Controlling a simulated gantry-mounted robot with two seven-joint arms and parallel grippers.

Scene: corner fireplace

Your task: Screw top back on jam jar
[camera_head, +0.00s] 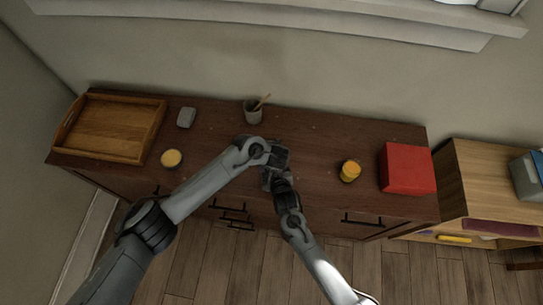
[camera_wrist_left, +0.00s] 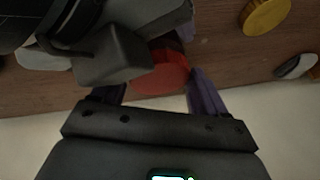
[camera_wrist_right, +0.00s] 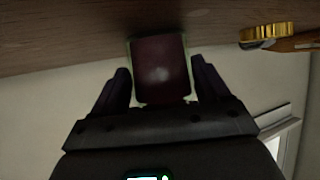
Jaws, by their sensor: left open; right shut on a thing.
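The jam jar (camera_wrist_right: 160,70), dark red with clear edges, sits between the fingers of my right gripper (camera_wrist_right: 160,90), which is shut on it. In the head view this gripper (camera_head: 275,175) is near the dresser's middle, with the jar largely hidden by the arms. My left gripper (camera_wrist_left: 157,95) is open close to the right one. A red round face (camera_wrist_left: 160,75) shows between its fingers, partly covered by the right gripper. I cannot tell if it is a lid or the jam. A round yellow-gold piece (camera_head: 171,158) lies apart on the left; whether it is the jar's top is unclear.
The dark dresser (camera_head: 310,190) carries a wooden tray (camera_head: 75,158), a grey block (camera_head: 186,117), a grey cup (camera_head: 252,112) with a stick, a yellow container (camera_head: 349,171) and a red box (camera_head: 407,168).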

